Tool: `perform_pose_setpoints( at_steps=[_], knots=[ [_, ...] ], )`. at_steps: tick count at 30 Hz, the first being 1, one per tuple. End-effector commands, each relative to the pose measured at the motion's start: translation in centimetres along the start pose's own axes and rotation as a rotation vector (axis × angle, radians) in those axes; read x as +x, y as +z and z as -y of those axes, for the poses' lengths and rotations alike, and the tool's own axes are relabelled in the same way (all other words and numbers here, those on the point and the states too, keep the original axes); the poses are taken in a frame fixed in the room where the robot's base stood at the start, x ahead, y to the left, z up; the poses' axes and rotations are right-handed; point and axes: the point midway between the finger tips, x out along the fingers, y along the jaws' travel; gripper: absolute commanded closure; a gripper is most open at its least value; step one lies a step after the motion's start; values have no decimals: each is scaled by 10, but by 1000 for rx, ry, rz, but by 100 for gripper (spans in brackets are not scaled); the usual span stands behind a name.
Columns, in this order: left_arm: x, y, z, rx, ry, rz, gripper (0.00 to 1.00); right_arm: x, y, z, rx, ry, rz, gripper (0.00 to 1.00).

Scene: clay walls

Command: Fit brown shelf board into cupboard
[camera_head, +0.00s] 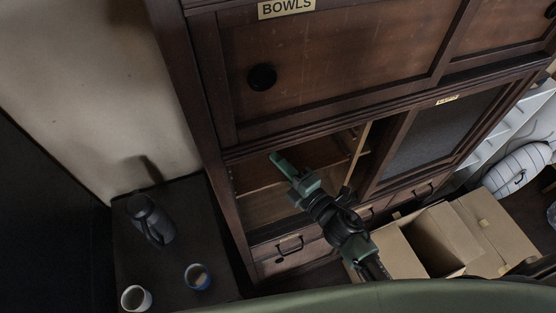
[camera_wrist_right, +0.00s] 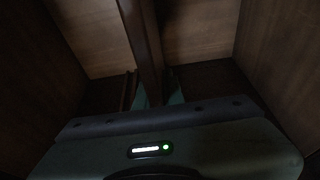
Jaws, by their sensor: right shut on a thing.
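The dark wooden cupboard (camera_head: 222,150) stands ahead, with an open compartment in its middle. My right gripper (camera_head: 283,163) reaches into this opening. In the right wrist view my gripper (camera_wrist_right: 157,95) is shut on the brown shelf board (camera_wrist_right: 146,40), seen edge-on as a dark strip between the fingers. The board (camera_head: 315,151) seems to be the brown panel inside the opening in the head view. Pale wood surfaces show on both sides of it in the wrist view. Whether its ends touch the cupboard's sides or supports is hidden. My left gripper is not in view.
A door labelled BOWLS (camera_head: 330,65) is above the opening, a dark sliding panel (camera_head: 440,135) to its right, drawers (camera_head: 290,246) below. An open cardboard box (camera_head: 445,240) stands at lower right. A dark table (camera_head: 175,205) at left holds a jug (camera_head: 150,220) and two cups (camera_head: 197,276).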

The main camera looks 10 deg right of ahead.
Motion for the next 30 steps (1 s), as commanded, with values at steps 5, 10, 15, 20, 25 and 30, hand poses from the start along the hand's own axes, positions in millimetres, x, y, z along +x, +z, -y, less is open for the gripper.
perform_pose_setpoints(
  at_steps=[5,10,15,20,25,30],
  knots=[
    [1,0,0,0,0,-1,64,-15,-5,3,1,-5,0,100],
    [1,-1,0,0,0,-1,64,-28,-9,2,2,-5,1,100],
    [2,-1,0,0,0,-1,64,-41,-13,3,2,-5,1,100],
    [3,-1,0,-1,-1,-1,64,-53,-17,2,3,-6,1,100],
    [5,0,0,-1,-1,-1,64,-66,-21,2,1,-5,1,100],
    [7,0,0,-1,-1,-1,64,-79,-26,2,2,-5,1,100]
  ],
)
